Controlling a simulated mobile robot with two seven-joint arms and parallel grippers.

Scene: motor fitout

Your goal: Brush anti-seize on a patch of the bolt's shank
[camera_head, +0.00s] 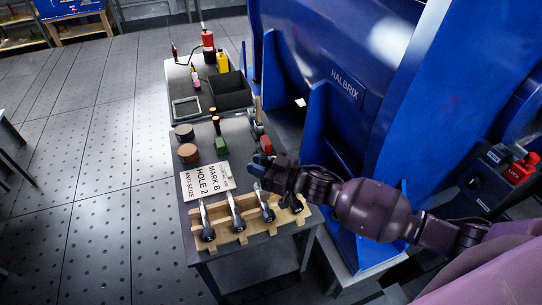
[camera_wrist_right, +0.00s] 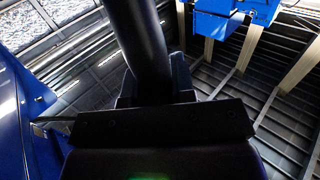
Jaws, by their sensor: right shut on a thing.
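My right gripper (camera_head: 262,167) is above the right side of the cart, behind the wooden rack. It is shut on a dark cylinder (camera_wrist_right: 137,40), which stands up between the jaws in the right wrist view; I cannot tell whether it is a bolt or a handle. Several bolts with bright metal shanks (camera_head: 235,212) lean in the wooden rack (camera_head: 223,236). A card (camera_head: 206,181) reads "MARK B HOLE 2 ANTI-SEIZE". A copper-brown tin (camera_head: 188,153) and a dark grey tin (camera_head: 184,132) stand behind the card. An orange-topped upright piece (camera_head: 215,121) may be a brush. My left gripper is out of view.
The blue HALBRIX machine (camera_head: 345,85) rises right beside the cart (camera_head: 238,133). A green block (camera_head: 221,145) sits near the tins. A black bin (camera_head: 230,91), a grey tray (camera_head: 186,108), and red and yellow bottles (camera_head: 222,62) are at the back. Open floor (camera_head: 95,150) lies left.

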